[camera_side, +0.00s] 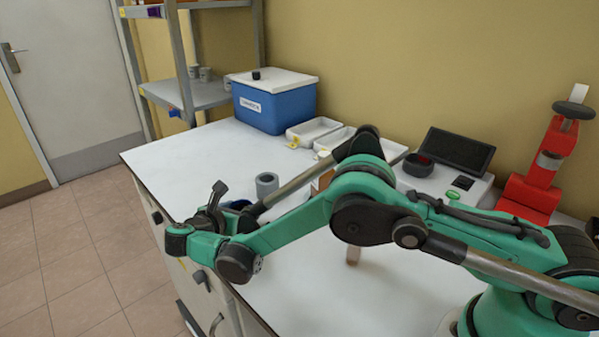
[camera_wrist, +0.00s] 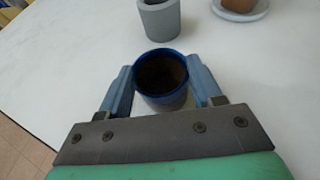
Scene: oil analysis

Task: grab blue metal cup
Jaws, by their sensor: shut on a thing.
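The blue metal cup (camera_wrist: 162,97) stands upright in the middle of the wrist view, with a dark inside. My gripper (camera_wrist: 160,78) is shut on it, one blue-grey finger on each side of its wall. In the side view only a small blue part of the cup (camera_side: 240,204) shows behind my arm, near the left front edge of the white table. My fingers are mostly hidden there. I cannot tell whether the cup's base touches the table.
A grey cup (camera_wrist: 160,20) stands just beyond; it also shows in the side view (camera_side: 267,185). A brown pot on a pale saucer (camera_wrist: 240,15) is to its right. A blue cooler box (camera_side: 272,105), white trays (camera_side: 314,129) and a red stand (camera_side: 540,170) line the back.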

